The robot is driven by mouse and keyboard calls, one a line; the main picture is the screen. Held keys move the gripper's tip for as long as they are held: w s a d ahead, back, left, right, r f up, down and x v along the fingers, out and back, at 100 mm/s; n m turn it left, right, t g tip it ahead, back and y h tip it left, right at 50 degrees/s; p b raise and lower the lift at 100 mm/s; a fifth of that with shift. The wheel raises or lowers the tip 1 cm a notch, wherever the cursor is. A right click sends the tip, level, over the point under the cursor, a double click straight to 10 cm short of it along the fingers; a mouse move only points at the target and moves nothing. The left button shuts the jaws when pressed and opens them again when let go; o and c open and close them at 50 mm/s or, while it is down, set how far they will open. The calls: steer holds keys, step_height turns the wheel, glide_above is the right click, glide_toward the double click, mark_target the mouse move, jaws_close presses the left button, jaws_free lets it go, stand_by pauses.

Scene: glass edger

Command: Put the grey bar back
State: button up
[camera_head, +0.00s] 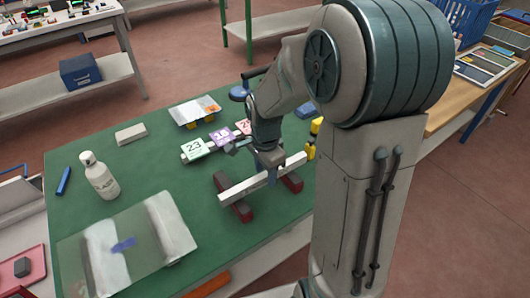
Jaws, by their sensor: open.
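A long light grey bar (243,188) lies across two dark red supports (241,211) on the green table top (160,178). It runs from lower left to upper right. My gripper (271,178) is over the middle of the bar, pointing down, with a finger in front of its near side. The gripper is open. The far finger is hidden, so I cannot tell whether it touches the bar.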

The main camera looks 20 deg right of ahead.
step_height(320, 180, up, 12)
steer(key=shift+r+p, duration=0.25)
steer(key=shift+p, duration=0.05)
stand_by(0.5)
steer(key=s+n+t+p, duration=0.1)
steer(key=s+n+t, duration=0.1)
steer(key=s+n, duration=1.1)
steer(key=shift+s+r+n+t, duration=0.3)
steer(key=shift+s+n+t, duration=0.1)
steer(key=shift+n, duration=0.2)
steer(key=shift+c, duration=1)
